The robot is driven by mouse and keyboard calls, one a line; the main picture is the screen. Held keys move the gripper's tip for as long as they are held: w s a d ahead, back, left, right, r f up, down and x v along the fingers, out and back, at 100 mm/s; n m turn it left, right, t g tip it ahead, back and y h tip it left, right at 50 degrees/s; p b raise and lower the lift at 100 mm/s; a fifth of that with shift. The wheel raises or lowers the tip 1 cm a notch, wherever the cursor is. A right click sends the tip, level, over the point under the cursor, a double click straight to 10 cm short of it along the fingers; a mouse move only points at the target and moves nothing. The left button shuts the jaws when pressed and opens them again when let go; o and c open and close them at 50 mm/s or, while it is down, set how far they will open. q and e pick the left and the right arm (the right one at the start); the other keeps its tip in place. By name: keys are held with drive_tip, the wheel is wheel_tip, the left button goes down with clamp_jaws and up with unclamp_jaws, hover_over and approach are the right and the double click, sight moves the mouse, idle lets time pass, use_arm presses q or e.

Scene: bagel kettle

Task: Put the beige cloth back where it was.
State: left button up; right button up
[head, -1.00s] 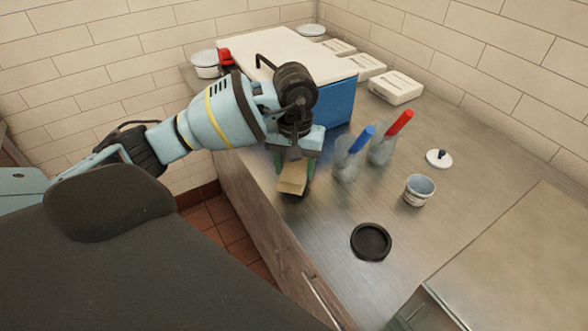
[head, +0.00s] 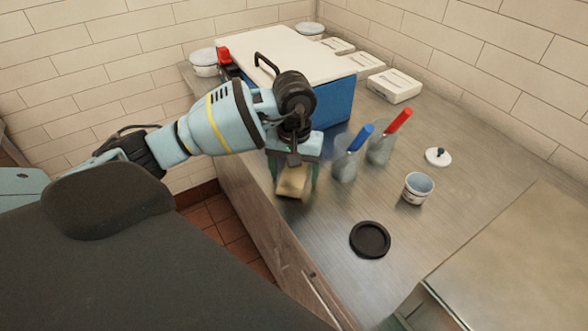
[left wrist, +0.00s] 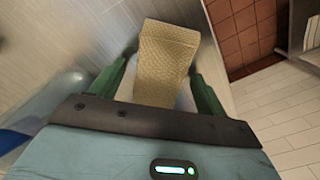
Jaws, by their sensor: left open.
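The beige cloth (head: 293,181) is a small folded, textured strip near the left front edge of the steel counter. It also shows in the left wrist view (left wrist: 166,58), between my fingers. My left gripper (head: 294,174) points down over the cloth. Its green fingers are open, one on each side, with a visible gap to the cloth in the left wrist view. The cloth's near end is hidden under the gripper body. My right gripper is not in view.
Two clear cups, with a blue handle (head: 361,138) and a red handle (head: 398,121), stand just right of the gripper. A blue box (head: 334,103) with a white lid is behind. The counter edge drops off left.

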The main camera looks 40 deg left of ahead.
sight(294, 173)
use_arm(q)
wheel_tip(294, 173, up, 12)
drive_tip(key=shift+r, duration=0.15)
idle(0.4)
